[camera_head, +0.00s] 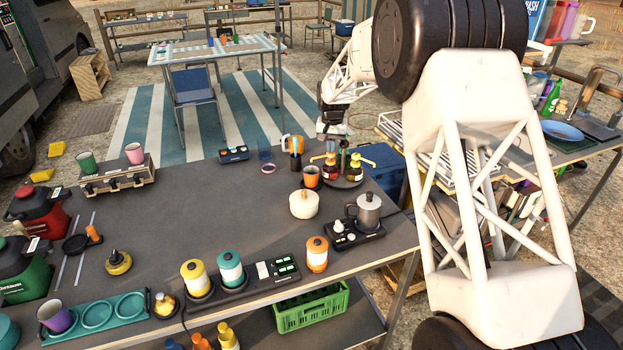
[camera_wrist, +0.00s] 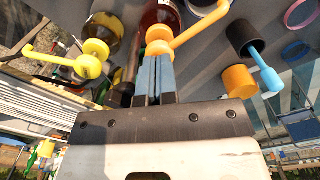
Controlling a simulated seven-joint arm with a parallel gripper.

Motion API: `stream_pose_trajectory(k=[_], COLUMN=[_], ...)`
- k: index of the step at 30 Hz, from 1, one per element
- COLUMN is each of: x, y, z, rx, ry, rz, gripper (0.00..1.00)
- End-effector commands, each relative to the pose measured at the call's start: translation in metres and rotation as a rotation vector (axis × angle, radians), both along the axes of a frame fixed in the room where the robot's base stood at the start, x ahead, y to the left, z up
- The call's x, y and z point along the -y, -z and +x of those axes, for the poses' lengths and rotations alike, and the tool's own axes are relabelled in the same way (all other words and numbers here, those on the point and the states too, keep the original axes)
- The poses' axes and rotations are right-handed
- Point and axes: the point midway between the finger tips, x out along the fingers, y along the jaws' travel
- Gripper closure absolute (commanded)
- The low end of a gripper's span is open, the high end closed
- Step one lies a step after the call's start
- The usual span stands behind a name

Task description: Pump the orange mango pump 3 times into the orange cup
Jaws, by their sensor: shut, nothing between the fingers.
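The orange mango pump (camera_head: 330,159) stands on a round tray (camera_head: 344,184) at the far right of the table, on a dark red bottle. Its spout points left, towards the orange cup (camera_head: 312,176), which stands upright just left of the tray. In the wrist view the pump's orange head (camera_wrist: 159,46) is right beyond my fingertips. My gripper (camera_wrist: 155,70) is shut and empty, with its blue tips close together at the head. I cannot tell whether they touch it.
A yellow pump (camera_head: 357,160) shares the tray and stands close to the orange one; its head (camera_wrist: 88,66) is left of my fingers. A white lidded pot (camera_head: 304,204) and a metal kettle (camera_head: 368,211) stand in front. The table's middle is mostly clear.

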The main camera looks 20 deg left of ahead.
Motion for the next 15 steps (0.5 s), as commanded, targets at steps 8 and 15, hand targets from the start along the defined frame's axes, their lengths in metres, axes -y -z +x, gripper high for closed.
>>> stream_pose_trajectory(k=[8,15], x=[0.000,0.000], y=[0.007,0.014], z=[0.000,0.000], rx=[0.000,0.000], ry=[0.000,0.000], rz=[0.000,0.000], gripper=[1.00,1.00])
